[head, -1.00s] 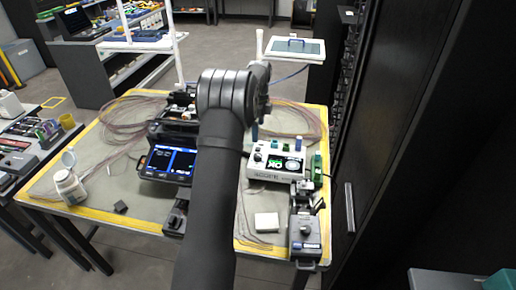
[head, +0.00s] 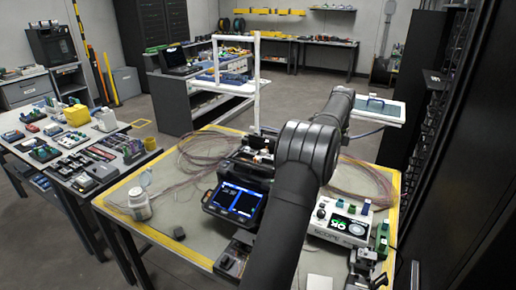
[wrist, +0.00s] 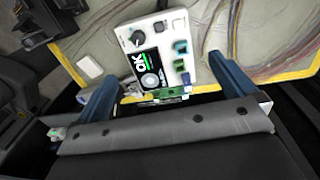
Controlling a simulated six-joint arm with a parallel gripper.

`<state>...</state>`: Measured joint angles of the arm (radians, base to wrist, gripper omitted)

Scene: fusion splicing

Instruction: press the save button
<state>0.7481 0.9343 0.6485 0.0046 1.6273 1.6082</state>
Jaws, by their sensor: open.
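The white scope (head: 338,225) stands at the right of the workbench, its screen (head: 342,222) lit with a green "OK". In the wrist view the scope (wrist: 118,33) lies beyond my gripper (wrist: 162,72), with its screen (wrist: 139,66), a dark knob (wrist: 136,38) and several blue and green fittings (wrist: 181,46). I cannot read a save label on any button. My gripper is open, its two blue fingers wide apart with nothing held between them. I cannot tell whether it touches the scope.
A fusion splicer with a lit blue screen (head: 237,200) stands left of the scope. A white bottle (head: 139,204) is at the bench's left. Coiled fibres (head: 366,181) lie behind the scope. A dark cabinet (head: 477,140) stands at the right. The left part of the bench is mostly clear.

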